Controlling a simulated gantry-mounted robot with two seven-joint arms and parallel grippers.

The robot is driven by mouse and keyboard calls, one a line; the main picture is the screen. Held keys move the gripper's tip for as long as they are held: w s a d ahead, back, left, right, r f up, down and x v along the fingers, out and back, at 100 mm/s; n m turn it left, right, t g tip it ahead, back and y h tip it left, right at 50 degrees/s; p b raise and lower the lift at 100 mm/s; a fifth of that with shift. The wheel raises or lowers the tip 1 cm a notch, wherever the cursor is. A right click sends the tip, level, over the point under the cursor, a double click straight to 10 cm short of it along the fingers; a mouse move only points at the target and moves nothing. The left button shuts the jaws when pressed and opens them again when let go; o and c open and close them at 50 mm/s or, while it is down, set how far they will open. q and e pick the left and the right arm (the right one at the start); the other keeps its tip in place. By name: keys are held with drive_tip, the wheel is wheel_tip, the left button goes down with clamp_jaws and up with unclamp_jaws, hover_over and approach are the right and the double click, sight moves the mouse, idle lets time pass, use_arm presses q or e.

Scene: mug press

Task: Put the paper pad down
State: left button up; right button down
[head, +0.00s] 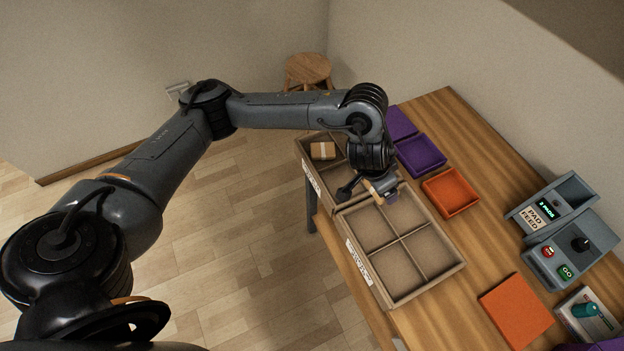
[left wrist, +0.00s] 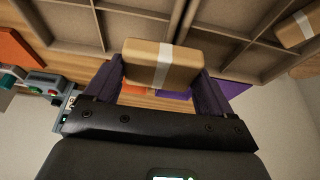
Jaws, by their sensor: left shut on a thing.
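My left gripper (head: 377,190) is shut on a tan paper pad (left wrist: 160,62) with a white band, its fingers (left wrist: 158,76) on either end. In the head view, the arm partly hides the held pad. The gripper hangs over the area where two divided brown trays meet. The nearer tray (head: 376,288) has four compartments and looks empty. The farther tray (head: 310,176) holds a similar banded pad (head: 322,151) in one compartment; the arm hides part of this tray. The second pad also shows at the right of the left wrist view (left wrist: 296,29). My right gripper is out of view.
An orange lid or slab (head: 516,311) is nearer. A pad feed box (head: 551,208) and a control box with a GO button (head: 566,271) stand at the right.

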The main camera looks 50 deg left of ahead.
use_arm(q)
drive_tip(key=shift+s+f+p, duration=0.15)
drive_tip(key=shift+s+p, duration=0.2)
drive_tip(key=shift+s, duration=0.05)
drive_tip(key=shift+s+f, duration=0.1)
drive_tip(key=shift+f, duration=0.1)
drive_tip(key=b, duration=0.4)
hover_over(344, 183)
drive_tip(key=s+d, duration=0.2)
drive_tip(key=d, duration=0.1)
drive_tip(key=f, duration=0.5)
drive_tip(key=shift+w+f, duration=0.25)
drive_tip(key=shift+f, duration=0.1)
drive_tip(key=a, duration=0.1)
drive_tip(key=a+f, duration=0.1)
drive_tip(key=a, duration=0.1)
drive_tip(key=shift+a+f, duration=0.1)
drive_tip(key=shift+f, duration=2.1)
drive_tip(key=shift+f, duration=0.1)
drive_tip(key=o, duration=0.9)
